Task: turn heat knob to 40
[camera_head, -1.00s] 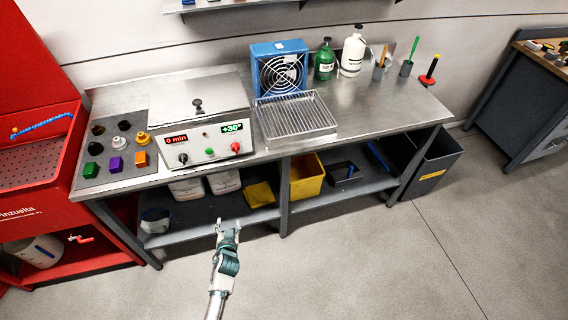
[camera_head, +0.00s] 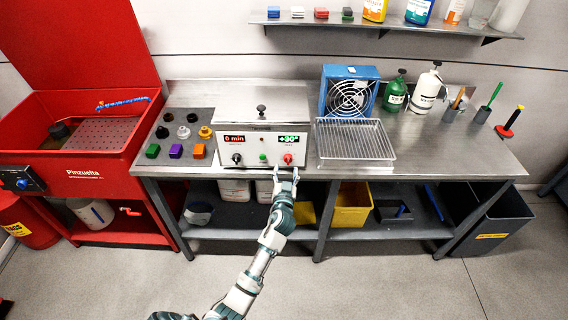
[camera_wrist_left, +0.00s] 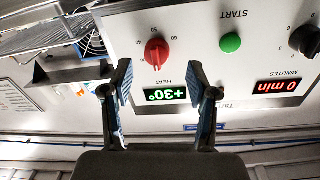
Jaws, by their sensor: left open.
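The heat knob is a red dial (camera_head: 288,159) at the right of the white heater box's front panel (camera_head: 262,150). The green heat display (camera_head: 289,140) above it reads +30°. My left gripper (camera_head: 285,174) is just below and in front of the red knob in the head view, open and empty. In the left wrist view, which is upside down, the red knob (camera_wrist_left: 157,52) shows beyond the two open fingers (camera_wrist_left: 160,88), with numbers around it. The fingers look apart from the knob. My right gripper is not in view.
On the same panel are a green start button (camera_wrist_left: 231,43) and a black minutes knob (camera_wrist_left: 305,41). A wire rack (camera_head: 355,140) stands right of the heater, with a blue fan (camera_head: 349,92) behind it. Coloured blocks (camera_head: 175,151) lie at left. The bench front edge is below the panel.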

